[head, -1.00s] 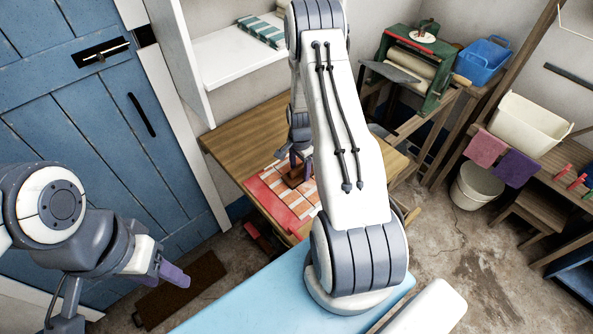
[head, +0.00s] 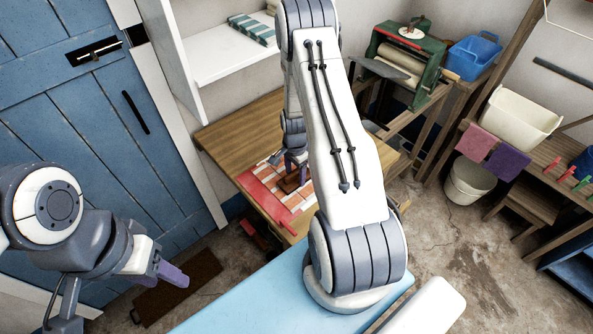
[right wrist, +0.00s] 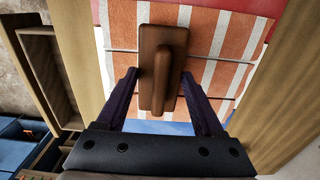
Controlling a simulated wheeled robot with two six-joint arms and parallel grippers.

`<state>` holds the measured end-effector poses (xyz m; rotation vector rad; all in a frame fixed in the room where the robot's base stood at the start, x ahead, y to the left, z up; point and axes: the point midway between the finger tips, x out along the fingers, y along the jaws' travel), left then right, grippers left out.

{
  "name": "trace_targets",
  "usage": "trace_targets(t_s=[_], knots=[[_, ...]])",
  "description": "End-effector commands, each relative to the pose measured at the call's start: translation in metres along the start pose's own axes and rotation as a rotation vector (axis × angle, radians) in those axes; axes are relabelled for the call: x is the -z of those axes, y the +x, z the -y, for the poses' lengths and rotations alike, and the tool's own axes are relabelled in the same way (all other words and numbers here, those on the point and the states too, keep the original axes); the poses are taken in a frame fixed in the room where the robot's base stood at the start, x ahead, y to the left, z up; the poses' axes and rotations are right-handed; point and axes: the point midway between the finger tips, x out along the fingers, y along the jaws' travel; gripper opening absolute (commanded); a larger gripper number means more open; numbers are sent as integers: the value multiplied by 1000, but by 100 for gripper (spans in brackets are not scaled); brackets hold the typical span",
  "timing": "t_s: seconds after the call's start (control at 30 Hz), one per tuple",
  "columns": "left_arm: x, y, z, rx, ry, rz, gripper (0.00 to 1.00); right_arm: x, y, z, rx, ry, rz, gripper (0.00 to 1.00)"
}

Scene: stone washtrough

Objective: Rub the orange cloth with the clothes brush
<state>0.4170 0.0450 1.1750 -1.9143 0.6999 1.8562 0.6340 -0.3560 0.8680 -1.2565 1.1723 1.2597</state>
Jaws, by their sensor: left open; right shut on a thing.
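The orange cloth with white stripes (head: 304,197) lies flat on the wooden table, with a red border or backing along its left side. It fills much of the right wrist view (right wrist: 225,45). The clothes brush is a brown wooden block (head: 290,184) with a raised handle, shown from above in the right wrist view (right wrist: 148,65). My right gripper (head: 294,168) is shut on the brush, over the cloth. The brush's underside is hidden, so I cannot tell whether it touches the cloth. My left gripper (head: 172,275) is open and empty, away at the lower left.
The wooden table (head: 235,135) has bare wood beyond the cloth. A white shelf (head: 225,55) stands behind it. A green mangle (head: 410,60), blue basket (head: 473,57), cream tub (head: 520,120) and bucket (head: 468,182) are at the right. My right arm hides part of the table.

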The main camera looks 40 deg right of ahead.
Motion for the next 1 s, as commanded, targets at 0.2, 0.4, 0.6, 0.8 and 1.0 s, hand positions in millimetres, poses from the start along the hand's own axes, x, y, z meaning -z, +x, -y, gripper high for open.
trace_targets(t_s=[0.2, 0.4, 0.6, 0.8, 1.0], knots=[[0, 4, 0, 0, 0, 0, 50, 17, 0, 3, 2, -8, -1, 9], [0, 8, 1, 0, 1, 0, 50, 29, 0, 7, 3, -18, -2, 9], [1, -11, -1, 0, 0, -1, 50, 26, -31, 8, 2, -22, -1, 9], [1, -23, -2, 0, 1, 0, 50, 25, -49, 9, 3, -25, -2, 9], [2, -36, -3, 0, 4, 0, 50, 24, -67, 9, 3, -25, -2, 9]])
